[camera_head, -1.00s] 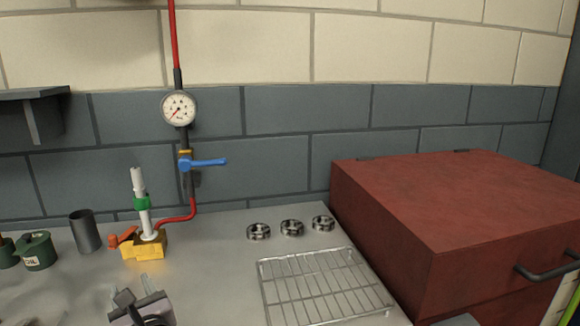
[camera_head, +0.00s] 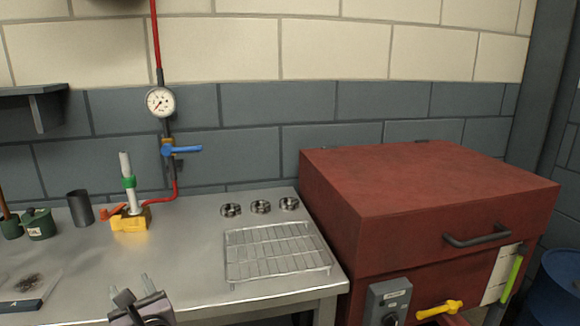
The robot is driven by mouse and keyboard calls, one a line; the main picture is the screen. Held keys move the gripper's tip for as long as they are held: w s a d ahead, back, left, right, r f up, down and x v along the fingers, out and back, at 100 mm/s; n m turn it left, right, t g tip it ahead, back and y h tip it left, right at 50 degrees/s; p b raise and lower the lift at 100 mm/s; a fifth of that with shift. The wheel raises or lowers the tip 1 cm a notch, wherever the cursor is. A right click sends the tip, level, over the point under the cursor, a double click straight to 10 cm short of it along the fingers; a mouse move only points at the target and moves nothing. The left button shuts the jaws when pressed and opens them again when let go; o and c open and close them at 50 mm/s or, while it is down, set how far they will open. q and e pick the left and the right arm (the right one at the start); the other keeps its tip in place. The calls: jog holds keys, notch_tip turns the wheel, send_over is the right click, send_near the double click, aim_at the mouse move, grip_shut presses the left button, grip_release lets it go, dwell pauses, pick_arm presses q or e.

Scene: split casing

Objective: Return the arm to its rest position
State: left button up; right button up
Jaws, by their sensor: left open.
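My left gripper (camera_head: 136,290) shows at the bottom edge of the head view, left of the middle, with its fingers pointing up in the picture. It is open, and I see nothing between its fingers. It is in front of the grey workbench (camera_head: 185,265) or over its front part; I cannot tell its height. Most of the left arm is below the picture edge. My right gripper is out of view.
A wire rack (camera_head: 278,252) and several bearing rings (camera_head: 261,207) are on the bench. A yellow-based burner (camera_head: 130,220) stands further left, near green cans (camera_head: 40,224) and a dark cup (camera_head: 80,208). A red furnace (camera_head: 425,195) with a handle blocks the right.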

pick_arm(q)
jog(key=s+d+f+n+g+h, duration=0.1)
jog(key=s+d+f+n+h, duration=0.3)
jog(key=f, duration=0.5)
jog(key=s+d+f+n+g+h, duration=0.25)
jog(key=s+f+n+h, duration=0.25)
jog(key=f, duration=0.5)
jog(key=s+d+f+n+h, duration=0.1)
jog(key=s+f+n+h, duration=0.1)
jog(key=s+n, duration=0.5)
jog(key=s+d+f+n+h, duration=0.2)
jog(key=s+f+n, duration=0.1)
jog(key=s+n, duration=0.5)
jog(key=shift+s+f+n+h, duration=0.15)
jog(key=shift+f+n+h, duration=0.2)
jog(key=shift+n, duration=0.65)
